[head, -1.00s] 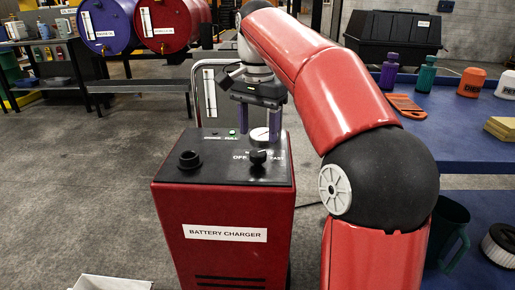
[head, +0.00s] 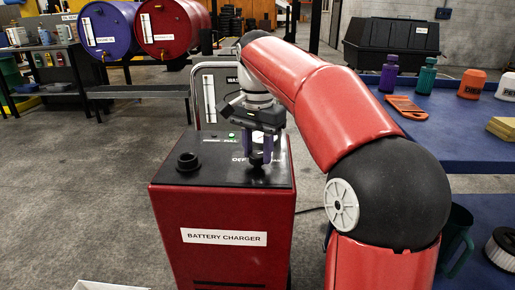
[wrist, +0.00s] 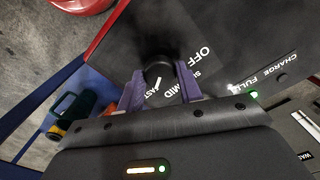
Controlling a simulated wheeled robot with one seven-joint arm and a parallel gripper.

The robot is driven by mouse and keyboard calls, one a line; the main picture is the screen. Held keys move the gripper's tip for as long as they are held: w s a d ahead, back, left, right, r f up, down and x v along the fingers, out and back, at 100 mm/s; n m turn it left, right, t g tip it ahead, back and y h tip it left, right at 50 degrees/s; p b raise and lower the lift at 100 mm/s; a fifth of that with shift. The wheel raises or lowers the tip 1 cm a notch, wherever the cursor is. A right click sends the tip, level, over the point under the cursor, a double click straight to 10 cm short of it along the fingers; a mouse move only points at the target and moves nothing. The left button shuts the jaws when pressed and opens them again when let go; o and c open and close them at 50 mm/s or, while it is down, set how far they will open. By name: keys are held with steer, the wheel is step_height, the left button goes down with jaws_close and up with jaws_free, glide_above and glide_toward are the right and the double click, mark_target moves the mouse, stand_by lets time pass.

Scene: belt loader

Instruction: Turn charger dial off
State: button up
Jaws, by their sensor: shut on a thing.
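The battery charger (head: 222,262) is a red cabinet with a black sloped top. Its black dial (wrist: 158,68) shows in the wrist view between the purple fingers of my gripper (head: 261,158), which is shut on it. White labels OFF (wrist: 204,55), MID (wrist: 173,99) and FAST stand around the dial; the label between OFF and MID is partly covered.
A black round knob or socket (head: 188,161) stands on the charger top at left. A green lamp (head: 231,135) is lit near the back. A blue table (head: 460,142) with bottles is at right. Grey floor is open at left.

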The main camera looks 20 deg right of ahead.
steer(key=shift+r+n+p, duration=0.1)
steer(key=shift+n+p, duration=0.2)
steer(key=shift+r+n+p, duration=0.1)
steer(key=shift+n+p, duration=0.65)
steer(key=shift+n, duration=0.05)
steer(key=n+p, duration=0.2)
steer(key=shift+n, duration=0.4)
steer(key=n+p, duration=0.2)
steer(key=n, duration=0.1)
steer(key=shift+n, duration=0.3)
steer(key=n, duration=0.2)
steer(key=shift+n+p, duration=0.3)
steer(key=shift+p, duration=0.05)
steer(key=n, duration=0.6)
steer(key=shift+f, duration=0.2)
steer(key=n, duration=0.6)
steer(key=shift+n, duration=0.3)
